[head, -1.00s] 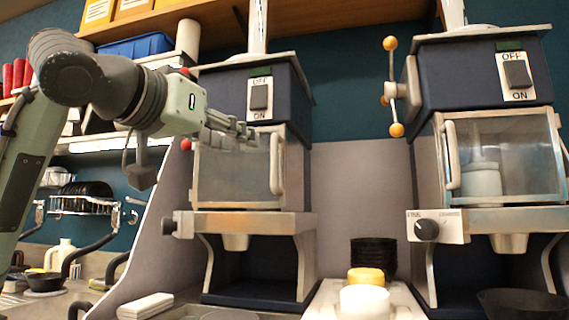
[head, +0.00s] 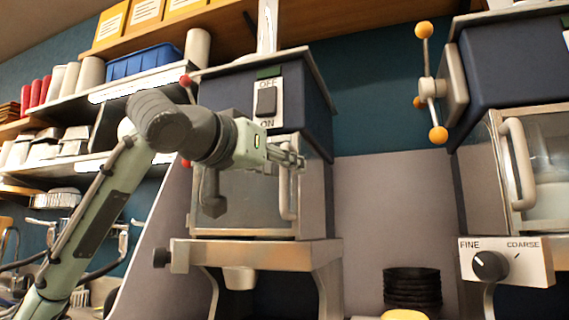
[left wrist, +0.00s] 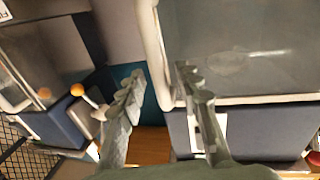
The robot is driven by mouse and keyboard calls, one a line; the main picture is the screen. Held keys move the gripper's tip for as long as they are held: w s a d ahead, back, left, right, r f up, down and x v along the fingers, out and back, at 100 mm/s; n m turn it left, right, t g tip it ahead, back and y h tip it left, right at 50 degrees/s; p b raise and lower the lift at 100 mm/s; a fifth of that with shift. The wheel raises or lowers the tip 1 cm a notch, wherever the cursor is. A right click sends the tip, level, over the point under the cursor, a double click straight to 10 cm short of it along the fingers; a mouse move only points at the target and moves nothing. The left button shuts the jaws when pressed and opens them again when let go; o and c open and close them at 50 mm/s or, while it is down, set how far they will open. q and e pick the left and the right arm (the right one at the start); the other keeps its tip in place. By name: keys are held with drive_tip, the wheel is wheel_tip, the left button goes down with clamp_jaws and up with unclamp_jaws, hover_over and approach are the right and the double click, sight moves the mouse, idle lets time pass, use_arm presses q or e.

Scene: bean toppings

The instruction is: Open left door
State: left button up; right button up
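The left machine's glass door (head: 240,200) looks shut, with a pale vertical handle (head: 287,200) on its right side. My left gripper (head: 298,158) is at the upper part of this handle in the head view. In the left wrist view the gripper (left wrist: 161,72) is open, with one finger on each side of the handle (left wrist: 155,40). The fingers look apart from the bar; whether either touches it I cannot tell. The door's glass (left wrist: 240,50) fills the upper right there. My right gripper is not in view.
A second machine with its own door handle (head: 517,165) and an orange-knobbed lever (head: 431,88) stands at the right. A grey panel (head: 390,200) lies between the machines. Black stacked dishes (head: 412,290) sit below. Shelves with a blue bin (head: 145,58) are at the left.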

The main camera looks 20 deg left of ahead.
use_arm(q)
drive_tip(key=shift+w, duration=0.4)
clamp_jaws()
